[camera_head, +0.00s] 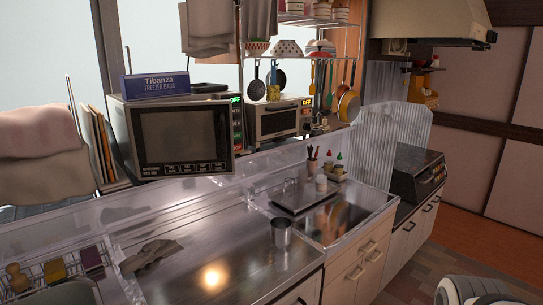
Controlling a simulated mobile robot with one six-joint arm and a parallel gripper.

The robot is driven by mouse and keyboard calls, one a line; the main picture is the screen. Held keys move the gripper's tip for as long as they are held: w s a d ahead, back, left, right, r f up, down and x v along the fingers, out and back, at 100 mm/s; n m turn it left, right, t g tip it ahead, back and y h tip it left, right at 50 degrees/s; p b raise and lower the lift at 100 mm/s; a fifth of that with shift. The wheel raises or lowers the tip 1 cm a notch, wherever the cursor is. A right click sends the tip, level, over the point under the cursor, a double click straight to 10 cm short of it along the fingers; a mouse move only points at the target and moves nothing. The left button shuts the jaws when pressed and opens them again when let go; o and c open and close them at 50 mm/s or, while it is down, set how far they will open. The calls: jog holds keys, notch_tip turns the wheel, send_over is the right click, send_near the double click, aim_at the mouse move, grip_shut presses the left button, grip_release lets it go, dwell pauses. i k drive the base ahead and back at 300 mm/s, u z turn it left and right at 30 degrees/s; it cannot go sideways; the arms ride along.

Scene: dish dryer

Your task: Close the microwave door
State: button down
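The microwave (117,138) stands on the back ledge at left of centre, with a box of freezer bags on top. Its door (180,135) has a dark window and a strip of controls along the bottom. The door seems to stand out from the body at an angle, partly overlapping the control strip with a green display at right. The size of the gap and the inside are hidden. A white and dark part of my own body shows at the bottom right corner, far from the microwave. My gripper is not in view.
A metal counter (215,235) lies below the microwave, with a crumpled cloth (150,254) and a metal cup (281,232). Clear plastic guards edge the counter. A toaster oven (278,119) stands right of the microwave. A dish rack (62,272) is at lower left.

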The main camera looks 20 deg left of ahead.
aim_at(180, 140)
jog(key=u, duration=0.6)
jog(key=i, duration=0.85)
jog(key=u, duration=0.65)
